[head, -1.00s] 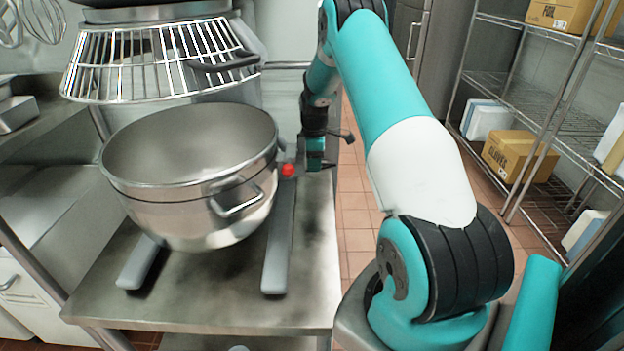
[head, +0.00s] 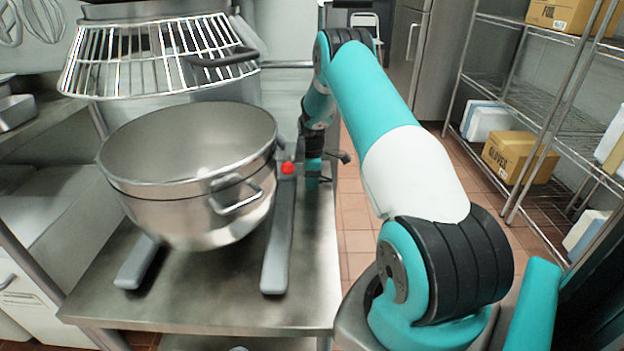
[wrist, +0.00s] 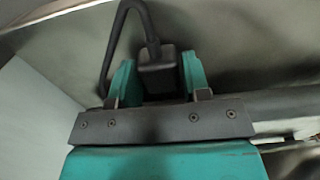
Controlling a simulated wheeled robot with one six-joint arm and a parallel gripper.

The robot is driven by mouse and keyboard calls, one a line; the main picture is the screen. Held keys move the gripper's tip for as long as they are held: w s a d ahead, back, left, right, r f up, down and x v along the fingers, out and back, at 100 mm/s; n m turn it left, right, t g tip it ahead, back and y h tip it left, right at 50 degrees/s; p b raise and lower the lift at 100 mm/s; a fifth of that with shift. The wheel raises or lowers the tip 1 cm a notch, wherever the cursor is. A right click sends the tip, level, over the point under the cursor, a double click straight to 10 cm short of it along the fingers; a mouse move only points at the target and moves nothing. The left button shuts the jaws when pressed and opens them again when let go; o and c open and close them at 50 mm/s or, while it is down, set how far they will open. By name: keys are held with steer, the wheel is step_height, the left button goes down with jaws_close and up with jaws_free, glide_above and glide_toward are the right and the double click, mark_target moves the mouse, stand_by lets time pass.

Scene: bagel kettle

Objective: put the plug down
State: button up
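The plug (wrist: 160,76) is a black block with a black cord (wrist: 108,50) looping from its far end up and to the left. In the wrist view it sits between the two teal fingers of my gripper (wrist: 160,84), which appear to touch it on both sides. A grey metal surface lies behind the plug; I cannot tell whether the plug touches it. In the head view my gripper (head: 313,176) is low, just right of the mixer's red knob, over the right edge of the steel table (head: 312,265). The plug is not discernible there.
A mixer with a large steel bowl (head: 185,215) and wire guard (head: 150,60) stands on the table, close left of my gripper. Its grey leg (head: 278,245) runs forward. Open tiled floor (head: 358,215) lies right of the table, then wire shelves with boxes (head: 515,155).

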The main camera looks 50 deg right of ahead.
steer(key=shift+o, duration=1.3)
steer(key=shift+r, duration=0.1)
step_height(320, 180, up, 8)
steer(key=shift+f+p, duration=0.25)
steer(key=shift+p, duration=0.15)
